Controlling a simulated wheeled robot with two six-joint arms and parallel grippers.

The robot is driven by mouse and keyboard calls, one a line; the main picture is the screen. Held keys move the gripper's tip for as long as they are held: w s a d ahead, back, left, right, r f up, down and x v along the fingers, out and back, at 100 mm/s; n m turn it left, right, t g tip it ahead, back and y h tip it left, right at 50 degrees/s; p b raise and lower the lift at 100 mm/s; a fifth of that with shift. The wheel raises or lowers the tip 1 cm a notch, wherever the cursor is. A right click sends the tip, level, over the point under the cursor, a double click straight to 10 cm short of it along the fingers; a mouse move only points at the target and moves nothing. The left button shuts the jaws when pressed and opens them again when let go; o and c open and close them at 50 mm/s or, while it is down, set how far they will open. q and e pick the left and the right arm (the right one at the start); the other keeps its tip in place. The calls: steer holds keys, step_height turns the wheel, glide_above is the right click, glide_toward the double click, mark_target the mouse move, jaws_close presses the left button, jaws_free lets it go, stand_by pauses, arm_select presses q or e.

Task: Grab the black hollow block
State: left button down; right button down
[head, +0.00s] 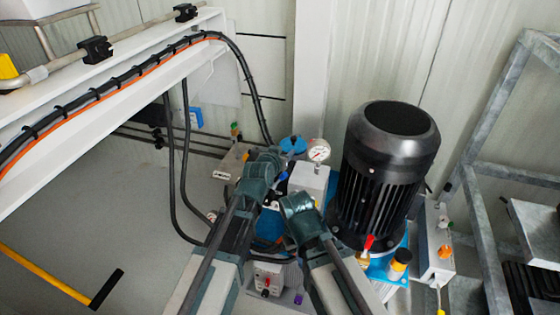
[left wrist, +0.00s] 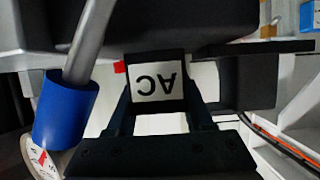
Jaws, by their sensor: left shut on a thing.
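My left gripper (left wrist: 157,92) shows in the left wrist view, its two dark fingers on either side of a black block (left wrist: 155,57). The block carries a white label with "AC", which reads upside down. The fingers are shut on it. Whether the block is hollow cannot be seen from this side. In the head view my left arm reaches down to the pump unit beside the white box (head: 308,180), and its wrist hides the block and most of the gripper. My right arm ends just to its right; its gripper cannot be made out.
A large black motor (head: 386,165) stands right of my arms. A pressure gauge (head: 319,151) and a blue cap (head: 293,145) are close to the left wrist. Black hoses (head: 172,160) hang at left. A grey metal frame (head: 485,225) stands at right.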

arm_select(q)
steer(key=shift+r, duration=0.1)
step_height(320, 180, up, 10)
steer(key=p, duration=1)
